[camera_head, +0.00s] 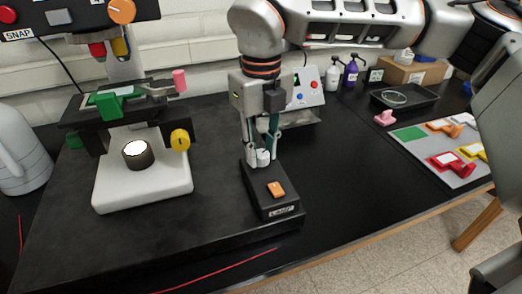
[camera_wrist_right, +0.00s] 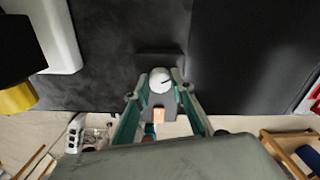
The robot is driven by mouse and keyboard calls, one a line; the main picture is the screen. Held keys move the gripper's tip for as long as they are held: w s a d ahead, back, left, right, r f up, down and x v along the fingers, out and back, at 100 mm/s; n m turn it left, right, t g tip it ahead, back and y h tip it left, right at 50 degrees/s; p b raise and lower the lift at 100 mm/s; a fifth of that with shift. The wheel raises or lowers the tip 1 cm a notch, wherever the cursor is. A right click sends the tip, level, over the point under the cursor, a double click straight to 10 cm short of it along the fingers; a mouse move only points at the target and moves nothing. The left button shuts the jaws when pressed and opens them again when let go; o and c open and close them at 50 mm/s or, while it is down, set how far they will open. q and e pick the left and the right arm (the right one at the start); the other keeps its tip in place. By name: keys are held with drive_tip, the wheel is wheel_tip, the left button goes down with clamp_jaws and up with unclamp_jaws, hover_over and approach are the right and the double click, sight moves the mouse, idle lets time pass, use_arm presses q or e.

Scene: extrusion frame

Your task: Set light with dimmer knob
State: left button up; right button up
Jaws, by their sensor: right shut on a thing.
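The dimmer knob (camera_head: 263,157) is a small white knob on top of the black lamp box (camera_head: 286,205), which also has an orange rocker switch (camera_head: 276,189). My right gripper (camera_head: 262,152) reaches down from above and is shut on the knob, one fingertip on each side. In the right wrist view, the knob (camera_wrist_right: 160,80) shows a dark mark on its round top, between the teal fingers. The light (camera_head: 138,149) is a dark cylinder with a glowing white top on the microscope's white base (camera_head: 143,192). My left gripper is not in view.
The microscope has a green clip (camera_head: 112,100) and a yellow knob (camera_head: 180,140). A grey jug (camera_head: 20,155) stands at left. Bottles (camera_head: 342,75), a black tray (camera_head: 405,96) and a board with coloured pieces (camera_head: 440,145) lie at right. The bench right of the lamp box is clear.

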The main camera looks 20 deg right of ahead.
sight(262, 153)
drive_tip(key=shift+m, duration=0.7)
drive_tip(key=o, duration=1.1)
wheel_tip(262, 153, up, 12)
idle(1.3)
